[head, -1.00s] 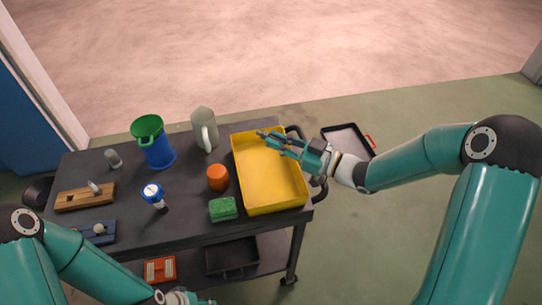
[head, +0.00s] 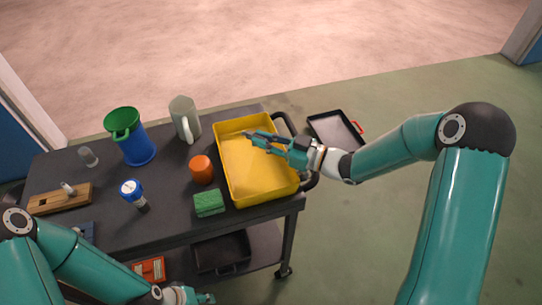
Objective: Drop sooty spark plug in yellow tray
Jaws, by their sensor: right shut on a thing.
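The yellow tray (head: 270,196) lies on the right end of the dark cart top. My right gripper (head: 254,136) reaches in from the right and is over the far part of the tray. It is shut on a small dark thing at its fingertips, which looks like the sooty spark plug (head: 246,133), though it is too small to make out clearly. My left gripper (head: 192,297) is low at the bottom edge, in front of the cart and partly cut off. Its fingers are not clear.
On the cart stand a blue container with a green rim (head: 134,144), a grey jug (head: 185,120), an orange cylinder (head: 202,170), a green sponge (head: 209,203), a blue gauge (head: 132,190) and a wooden block (head: 50,201). A dark tray (head: 337,129) lies beyond the cart.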

